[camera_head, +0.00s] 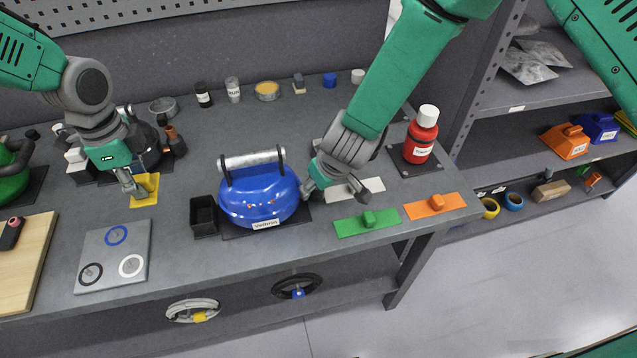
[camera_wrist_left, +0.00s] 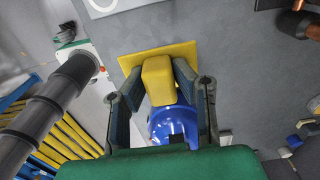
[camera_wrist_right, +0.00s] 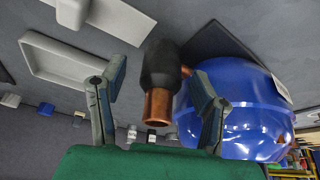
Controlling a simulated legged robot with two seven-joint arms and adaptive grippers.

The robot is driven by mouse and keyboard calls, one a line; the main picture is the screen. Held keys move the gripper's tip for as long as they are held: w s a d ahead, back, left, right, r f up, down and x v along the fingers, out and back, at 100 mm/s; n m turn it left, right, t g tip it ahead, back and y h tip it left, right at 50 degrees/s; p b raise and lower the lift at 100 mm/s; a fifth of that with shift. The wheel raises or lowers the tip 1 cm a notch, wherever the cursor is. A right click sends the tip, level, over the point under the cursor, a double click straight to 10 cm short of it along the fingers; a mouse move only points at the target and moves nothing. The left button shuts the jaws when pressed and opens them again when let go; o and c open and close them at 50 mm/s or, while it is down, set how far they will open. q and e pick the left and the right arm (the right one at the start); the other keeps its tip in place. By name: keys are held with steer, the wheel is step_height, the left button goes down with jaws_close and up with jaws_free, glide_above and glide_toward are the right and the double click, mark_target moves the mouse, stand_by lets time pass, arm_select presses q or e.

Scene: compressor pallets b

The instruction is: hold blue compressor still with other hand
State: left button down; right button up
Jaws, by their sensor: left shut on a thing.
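The blue compressor (camera_head: 259,192) with a silver top handle (camera_head: 252,159) stands upright on a dark pad on the bench. My right gripper (camera_head: 312,186) is at its right side, partly hidden by my own arm. In the right wrist view its fingers (camera_wrist_right: 158,100) are spread, with a black and copper fitting (camera_wrist_right: 160,75) between them and gaps on both sides. The blue body (camera_wrist_right: 245,110) is close beside one finger; contact is unclear. My left gripper (camera_head: 135,192) is shut on the yellow block handle (camera_wrist_left: 158,80) of a yellow plate (camera_head: 145,187), away from the compressor.
A black open box (camera_head: 203,216) is just left of the compressor. Green (camera_head: 367,222) and orange (camera_head: 434,205) plates with handles lie right of it, near the front edge. A red bottle (camera_head: 421,140) stands behind. A grey board with rings (camera_head: 113,255) lies front left.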

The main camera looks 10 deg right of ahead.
steer(key=shift+s, duration=0.1)
steer(key=v, duration=1.1)
steer(key=shift+r, duration=0.4)
